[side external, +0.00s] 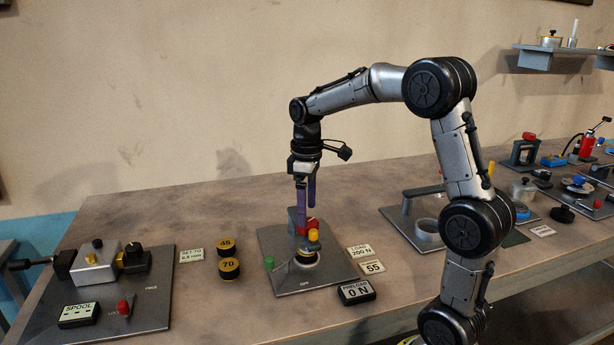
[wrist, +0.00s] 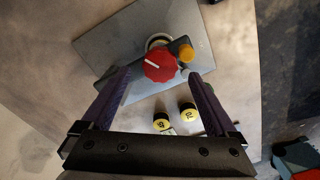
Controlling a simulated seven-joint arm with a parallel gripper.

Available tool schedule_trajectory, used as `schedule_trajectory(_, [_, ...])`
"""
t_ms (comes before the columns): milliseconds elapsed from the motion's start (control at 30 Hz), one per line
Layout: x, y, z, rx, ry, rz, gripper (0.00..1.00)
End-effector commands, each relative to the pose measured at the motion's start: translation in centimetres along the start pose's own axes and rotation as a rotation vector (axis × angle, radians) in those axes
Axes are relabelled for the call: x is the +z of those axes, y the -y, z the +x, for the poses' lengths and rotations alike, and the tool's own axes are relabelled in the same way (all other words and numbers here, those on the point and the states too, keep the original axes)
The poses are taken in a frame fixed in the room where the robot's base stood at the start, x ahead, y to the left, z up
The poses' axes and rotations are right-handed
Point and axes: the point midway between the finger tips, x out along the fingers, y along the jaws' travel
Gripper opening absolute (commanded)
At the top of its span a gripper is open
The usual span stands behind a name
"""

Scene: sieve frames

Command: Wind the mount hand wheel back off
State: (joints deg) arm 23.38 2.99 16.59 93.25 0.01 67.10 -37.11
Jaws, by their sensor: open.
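The red hand wheel (side external: 311,223) sits on a dark arm above the grey base plate (side external: 335,272). In the wrist view the wheel (wrist: 158,68) shows a white pointer line on its face. My gripper (side external: 305,212) points down over the plate with its purple fingers apart. In the wrist view the open fingers (wrist: 158,76) stand either side of the wheel; I cannot tell whether they touch it. A yellow knob (side external: 313,236) is close beside the wheel, and it shows in the wrist view (wrist: 186,52) too. A pale ring (side external: 304,257) lies below.
A green knob (side external: 269,263) stands at the plate's left. The preload display (side external: 356,292) reads 0 N. Black-and-yellow cylinders marked 45 (side external: 225,248) and 70 (side external: 229,268) stand left of the plate. The spool fixture (side external: 97,266) is farther left. A stand with a ring (side external: 427,232) is to the right.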

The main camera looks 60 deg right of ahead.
Motion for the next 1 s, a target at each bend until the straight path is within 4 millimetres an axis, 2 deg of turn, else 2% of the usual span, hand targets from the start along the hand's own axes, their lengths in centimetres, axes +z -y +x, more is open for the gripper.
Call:
schedule_trajectory(33, [-0.1, -0.1, -1.3, 0.004, -0.005, 0.000, 0.94])
schedule_trajectory(200, [-0.1, -0.1, -5.1, 0.004, -0.005, 0.000, 0.94])
schedule_trajectory(333, [-0.1, -0.1, -7.5, 0.002, -0.003, 0.000, 0.94])
schedule_trajectory(500, [-0.1, 0.0, -9.6, 0.002, -0.002, 0.000, 0.94])
schedule_trajectory(700, [0.0, 0.0, -10.5, 0.000, -0.001, 0.000, 0.94])
schedule_trajectory(1000, [0.0, 0.0, -10.5, 0.000, 0.000, 0.008, 0.94])
